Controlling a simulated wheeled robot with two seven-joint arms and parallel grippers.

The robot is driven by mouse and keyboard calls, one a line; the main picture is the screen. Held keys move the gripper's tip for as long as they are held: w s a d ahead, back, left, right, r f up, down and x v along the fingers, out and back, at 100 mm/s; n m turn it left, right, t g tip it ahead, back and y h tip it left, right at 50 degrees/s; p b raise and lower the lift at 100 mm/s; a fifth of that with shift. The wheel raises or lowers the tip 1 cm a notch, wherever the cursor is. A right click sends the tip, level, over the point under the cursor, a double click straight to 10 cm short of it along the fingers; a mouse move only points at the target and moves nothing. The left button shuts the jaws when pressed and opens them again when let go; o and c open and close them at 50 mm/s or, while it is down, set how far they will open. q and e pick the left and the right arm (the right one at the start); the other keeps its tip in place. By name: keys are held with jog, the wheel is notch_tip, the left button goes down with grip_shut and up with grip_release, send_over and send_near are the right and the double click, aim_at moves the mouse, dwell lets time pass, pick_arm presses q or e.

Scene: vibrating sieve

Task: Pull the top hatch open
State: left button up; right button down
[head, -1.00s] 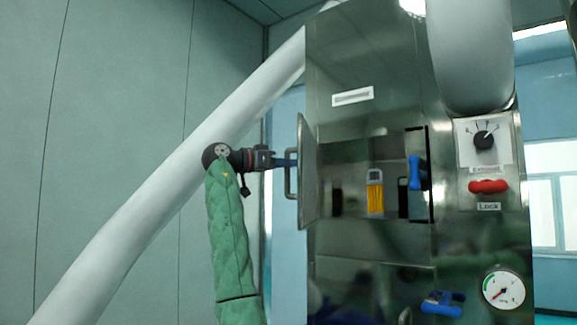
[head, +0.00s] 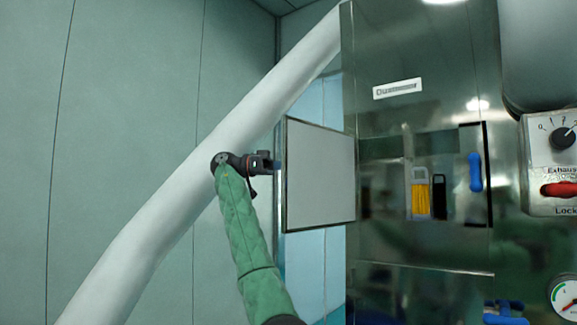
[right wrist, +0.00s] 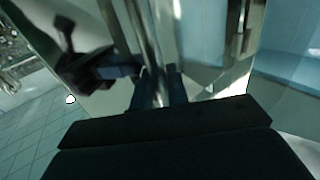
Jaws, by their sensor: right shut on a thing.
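The top hatch (head: 320,176) stands swung wide open to the left of the steel cabinet (head: 415,45), its pale inner face towards the head camera. My right gripper (head: 264,163) is at the hatch's left edge, its fingertips hidden behind the panel. In the right wrist view, the blue fingers of my right gripper (right wrist: 157,90) are shut around the hatch's vertical metal handle bar (right wrist: 146,45). The handle is hidden in the head view. My left gripper is out of view.
The cabinet's front shows a yellow item (head: 421,200), a dark item (head: 439,197) and a blue handle (head: 475,172). A control panel (head: 552,185) with a knob and a red handle is at right. A thick white pipe (head: 195,160) slants behind my arm.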

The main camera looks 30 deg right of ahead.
jog(key=shift+f, duration=0.1)
jog(key=c, duration=1.6)
grip_release()
jog(key=shift+o, duration=0.8)
jog(key=shift+w+d, duration=0.1)
jog(key=shift+d, duration=0.05)
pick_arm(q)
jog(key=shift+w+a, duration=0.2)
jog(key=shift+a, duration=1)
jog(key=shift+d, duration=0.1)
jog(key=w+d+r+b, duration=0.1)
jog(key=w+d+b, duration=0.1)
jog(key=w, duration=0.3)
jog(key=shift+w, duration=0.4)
pick_arm(e)
jog(key=v, duration=0.7)
jog(key=shift+w+a, duration=0.25)
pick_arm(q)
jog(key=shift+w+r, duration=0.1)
pick_arm(e)
jog(key=shift+a+f, duration=0.1)
